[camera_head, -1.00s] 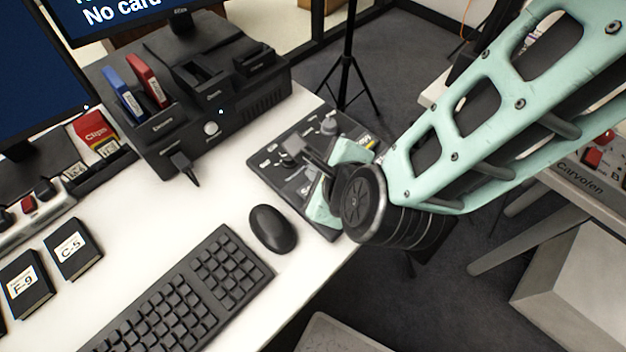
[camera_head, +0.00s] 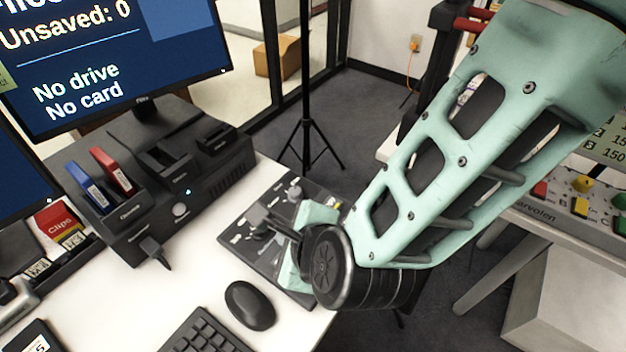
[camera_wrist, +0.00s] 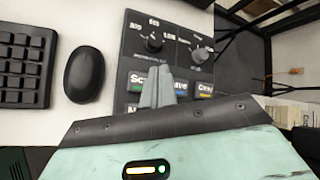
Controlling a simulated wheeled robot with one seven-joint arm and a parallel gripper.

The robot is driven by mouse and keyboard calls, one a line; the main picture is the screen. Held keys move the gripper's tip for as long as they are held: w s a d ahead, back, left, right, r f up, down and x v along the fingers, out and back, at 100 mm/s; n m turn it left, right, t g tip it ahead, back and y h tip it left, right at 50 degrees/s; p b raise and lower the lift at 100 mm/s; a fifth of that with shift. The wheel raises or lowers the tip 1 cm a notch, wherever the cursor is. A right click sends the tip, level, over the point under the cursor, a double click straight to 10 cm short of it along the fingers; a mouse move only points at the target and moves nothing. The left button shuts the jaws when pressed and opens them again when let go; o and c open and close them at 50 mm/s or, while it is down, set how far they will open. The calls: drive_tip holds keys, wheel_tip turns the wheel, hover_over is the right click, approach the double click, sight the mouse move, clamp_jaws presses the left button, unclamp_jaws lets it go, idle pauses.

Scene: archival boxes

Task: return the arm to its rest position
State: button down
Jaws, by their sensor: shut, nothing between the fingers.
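My arm shows as a pale green frame across the right of the head view. My gripper (camera_wrist: 157,88) is shut and empty in the wrist view, its fingers together in front of a dark control panel. In the head view the gripper (camera_head: 262,222) is partly hidden by my wrist and sits over the same control panel (camera_head: 237,238) at the desk's right edge. The panel has knobs and labelled buttons, and the fingers cover part of it in the wrist view. I cannot tell whether the fingertips touch it.
A black mouse (camera_head: 250,305) and keyboard (camera_head: 205,332) lie left of the panel. A black dock (camera_head: 150,205) holds a blue and a red cartridge. A monitor (camera_head: 120,60) reads "No drive, No card". A tripod (camera_head: 307,140) stands behind. Another machine (camera_head: 570,205) stands at right.

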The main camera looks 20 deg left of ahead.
drive_tip(key=shift+r, duration=0.1)
drive_tip(key=s+d+r+n+g+h+p, duration=0.1)
drive_tip(key=d+r+n+h, duration=0.1)
drive_tip(key=d+r+n, duration=0.3)
drive_tip(key=s+d+r+n+g+h+p, duration=0.1)
drive_tip(key=d+r+n, duration=0.4)
drive_tip(key=d+n, duration=0.5)
drive_tip(key=s+d+r+n+g+h+p, duration=0.1)
drive_tip(key=d+r+n+g+h, duration=0.2)
drive_tip(key=d+n, duration=0.5)
drive_tip(key=d+r+h, duration=0.1)
drive_tip(key=d+r, duration=0.1)
drive_tip(key=d, duration=0.3)
drive_tip(key=shift+d+n+p, duration=0.3)
drive_tip(key=shift+d+p, duration=0.05)
drive_tip(key=shift+d, duration=0.05)
drive_tip(key=shift+s, duration=0.1)
idle(4.6)
